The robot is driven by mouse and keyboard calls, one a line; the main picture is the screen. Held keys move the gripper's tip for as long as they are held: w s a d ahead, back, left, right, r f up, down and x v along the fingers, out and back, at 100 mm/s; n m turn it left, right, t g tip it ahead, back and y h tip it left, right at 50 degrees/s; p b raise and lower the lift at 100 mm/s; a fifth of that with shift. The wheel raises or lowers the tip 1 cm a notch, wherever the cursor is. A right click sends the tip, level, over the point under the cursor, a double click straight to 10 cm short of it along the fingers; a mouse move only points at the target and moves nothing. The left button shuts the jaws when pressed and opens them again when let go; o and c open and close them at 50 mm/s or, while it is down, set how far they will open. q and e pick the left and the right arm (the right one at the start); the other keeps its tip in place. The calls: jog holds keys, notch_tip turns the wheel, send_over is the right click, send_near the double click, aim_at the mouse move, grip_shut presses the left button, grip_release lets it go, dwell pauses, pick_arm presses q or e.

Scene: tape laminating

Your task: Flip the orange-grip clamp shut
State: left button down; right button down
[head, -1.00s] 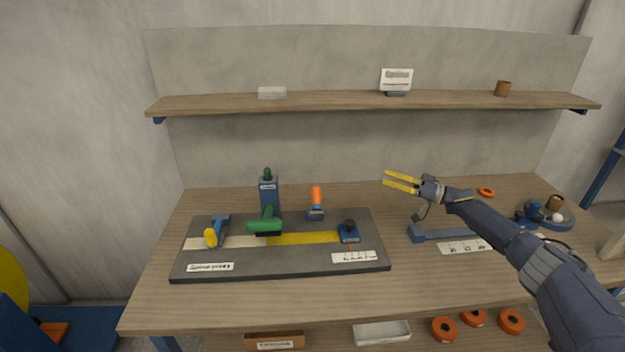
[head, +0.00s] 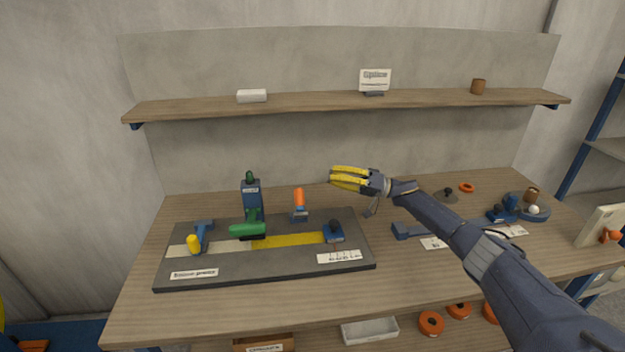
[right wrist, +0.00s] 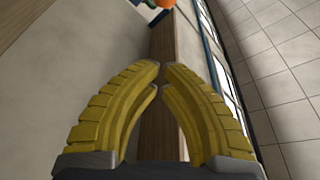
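The orange-grip clamp (head: 299,201) stands at the back edge of the dark board (head: 210,278), its orange handle pointing up from a blue base. My right gripper (head: 332,175) is to the right of the handle and a little higher in the head view, apart from it. In the right wrist view its yellow fingers (right wrist: 163,66) curve in until the tips almost meet, with nothing between them. An orange end, probably the clamp's grip (right wrist: 165,3), shows at the top edge there. My left gripper is not in view.
A green-handled clamp (head: 248,229) and a blue tower (head: 250,197) stand left of the orange clamp. A yellow-handled tool (head: 196,242) and a blue block with a dark knob (head: 334,232) sit on the board. A shelf (head: 320,103) runs above.

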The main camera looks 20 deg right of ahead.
aim_at(299, 205)
jog(key=w+a, duration=0.1)
jog(key=a, duration=0.8)
jog(key=shift+f, duration=0.25)
jog(key=shift+a, duration=0.1)
dwell(0.4)
